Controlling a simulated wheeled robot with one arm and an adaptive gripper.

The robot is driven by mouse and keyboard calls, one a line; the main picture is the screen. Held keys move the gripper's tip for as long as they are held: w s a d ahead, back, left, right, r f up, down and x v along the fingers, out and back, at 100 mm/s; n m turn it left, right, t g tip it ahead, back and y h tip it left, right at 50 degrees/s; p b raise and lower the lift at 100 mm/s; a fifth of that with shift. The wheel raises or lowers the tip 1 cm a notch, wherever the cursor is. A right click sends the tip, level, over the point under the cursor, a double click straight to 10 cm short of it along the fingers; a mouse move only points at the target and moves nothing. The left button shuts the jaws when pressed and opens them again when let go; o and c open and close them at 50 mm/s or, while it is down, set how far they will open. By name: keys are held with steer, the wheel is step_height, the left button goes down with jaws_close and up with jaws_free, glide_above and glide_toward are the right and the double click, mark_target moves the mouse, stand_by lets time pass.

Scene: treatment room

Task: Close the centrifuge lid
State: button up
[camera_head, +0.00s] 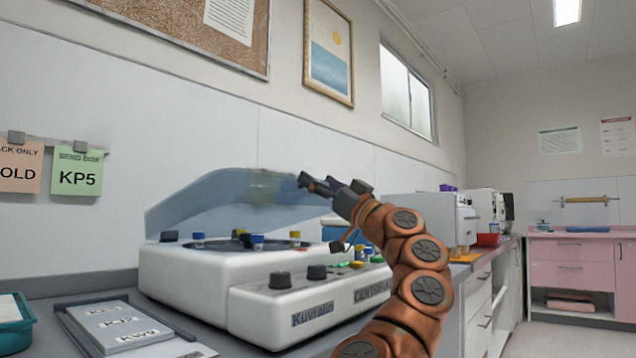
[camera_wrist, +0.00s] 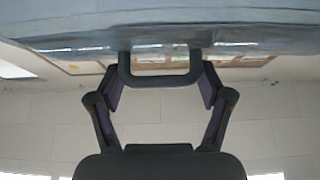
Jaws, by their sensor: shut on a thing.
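The centrifuge (camera_head: 215,272) is a white bench unit with its bowl exposed and coloured tube caps around it. Its translucent blue lid (camera_head: 205,203) stands raised and tilted above the bowl. My gripper (camera_head: 312,184) is at the lid's right-hand front edge, high above the centrifuge's front panel. In the wrist view, the lid (camera_wrist: 60,20) spans the top, and a dark U-shaped handle (camera_wrist: 158,81) on its edge sits between my two fingers. My gripper (camera_wrist: 160,72) is shut on this handle. The exact finger contact is hard to see.
A tray with labelled cards (camera_head: 120,325) lies on the counter at the front left, beside a teal container (camera_head: 14,325). Black knobs (camera_head: 280,280) stick up from the front panel. White machines (camera_head: 440,215) stand farther right along the counter. The air in front of the lid is clear.

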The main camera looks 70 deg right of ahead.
steer(key=o, duration=1.4)
steer(key=shift+d+f, duration=0.1)
steer(key=s+a, duration=0.1)
steer(key=s, duration=0.4)
steer(key=s+a+f, duration=0.1)
steer(key=s+a, duration=0.1)
steer(key=s, duration=0.3)
steer(key=s+a+f, duration=0.1)
steer(key=s, duration=0.4)
steer(key=shift+s+a+f, duration=0.15)
steer(key=shift+s+f, duration=0.1)
steer(key=shift+s, duration=0.15)
